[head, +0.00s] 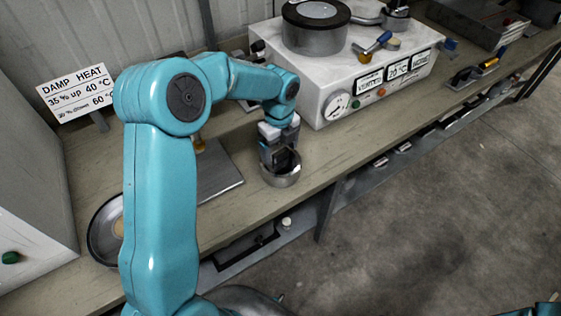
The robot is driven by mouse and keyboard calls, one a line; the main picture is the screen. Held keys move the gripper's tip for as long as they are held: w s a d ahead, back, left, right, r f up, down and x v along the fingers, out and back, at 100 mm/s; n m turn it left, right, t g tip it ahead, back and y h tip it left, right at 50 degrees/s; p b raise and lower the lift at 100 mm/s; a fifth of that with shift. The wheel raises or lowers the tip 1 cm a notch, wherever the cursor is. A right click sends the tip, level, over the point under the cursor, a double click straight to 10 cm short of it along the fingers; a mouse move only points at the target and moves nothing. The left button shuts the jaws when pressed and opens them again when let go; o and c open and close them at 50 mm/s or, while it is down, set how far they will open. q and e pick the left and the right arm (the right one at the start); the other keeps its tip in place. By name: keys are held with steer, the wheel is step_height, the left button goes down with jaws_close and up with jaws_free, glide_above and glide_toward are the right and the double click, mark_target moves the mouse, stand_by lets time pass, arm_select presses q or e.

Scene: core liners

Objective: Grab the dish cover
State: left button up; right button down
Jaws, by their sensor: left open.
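A small round metal piece, seemingly the dish cover (284,181), sits on the bench top near its front edge. My left gripper (281,163) points down directly over it, with the jaws open and the fingertips at or inside its rim. I cannot tell whether the fingers touch it. The gripper hides part of its far side and interior. A shallow round dish (98,247) with a dark rim lies at the left, partly hidden by my left arm. My right gripper is not in view.
A white instrument box (345,75) with a round metal vessel (315,40) on top stands behind the gripper. A flat grey plate (217,178) lies left of the gripper. A damp heat sign (76,93) stands at the back left. Tools (475,72) lie at the right.

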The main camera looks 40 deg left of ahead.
arm_select(q)
steer(key=shift+s+r, duration=0.1)
steer(key=shift+s, duration=0.1)
steer(key=shift+w, duration=0.3)
steer(key=c, duration=0.9)
steer(key=shift+s, duration=0.15)
steer(key=c, duration=0.6)
